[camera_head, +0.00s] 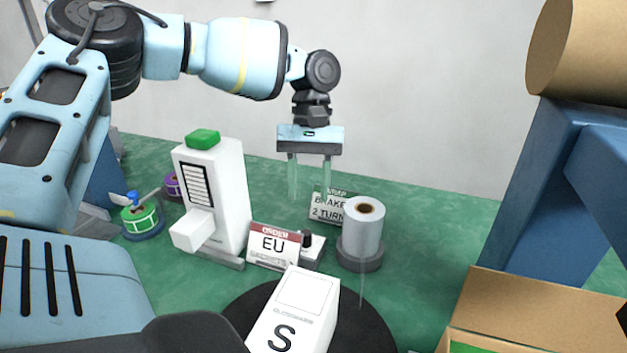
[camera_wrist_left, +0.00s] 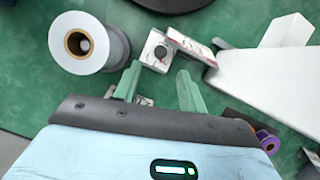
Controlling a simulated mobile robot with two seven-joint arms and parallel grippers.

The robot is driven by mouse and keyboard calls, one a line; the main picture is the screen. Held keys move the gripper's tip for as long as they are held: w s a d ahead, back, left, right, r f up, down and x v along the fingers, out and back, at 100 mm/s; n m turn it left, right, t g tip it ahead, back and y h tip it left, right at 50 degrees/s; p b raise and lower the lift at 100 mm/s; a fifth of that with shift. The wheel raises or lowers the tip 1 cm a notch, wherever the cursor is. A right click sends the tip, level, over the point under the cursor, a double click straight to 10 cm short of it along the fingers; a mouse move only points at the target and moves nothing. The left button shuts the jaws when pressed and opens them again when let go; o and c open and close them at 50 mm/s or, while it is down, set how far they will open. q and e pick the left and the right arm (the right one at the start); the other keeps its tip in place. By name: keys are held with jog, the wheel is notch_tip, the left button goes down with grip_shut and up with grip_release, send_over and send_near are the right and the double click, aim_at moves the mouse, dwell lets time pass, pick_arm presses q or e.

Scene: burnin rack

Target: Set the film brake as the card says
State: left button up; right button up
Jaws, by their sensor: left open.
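The card (camera_head: 327,208) stands behind the film roll; its visible lines read "BRAKE" and "2 TURN", the last cut off by the roll. The clear film roll (camera_head: 362,230) stands upright on a dark round base, film hanging from it; it also shows in the left wrist view (camera_wrist_left: 112,50). Left of it, a small white block carries a black brake knob (camera_head: 307,238), seen from above in the left wrist view (camera_wrist_left: 160,52). My left gripper (camera_head: 310,192) points down, open and empty, above and behind the knob. Its fingertips (camera_wrist_left: 158,76) appear beside the knob block, apart from it.
A white box marked "S" (camera_head: 293,315) sits on a black turntable (camera_head: 245,308) in front. An "EU" order card (camera_head: 272,245) and white label machine (camera_head: 217,195) stand left of the knob. Blue frame (camera_head: 545,190) and open cardboard box (camera_head: 535,312) stand right.

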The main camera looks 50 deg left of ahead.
aim_at(306, 231)
pick_arm(q)
jog(key=x, duration=0.7)
jog(key=shift+s+d+f, duration=0.1)
jog(key=shift+s+f, duration=0.1)
jog(key=shift+f, duration=0.1)
jog(key=shift+c, duration=0.2)
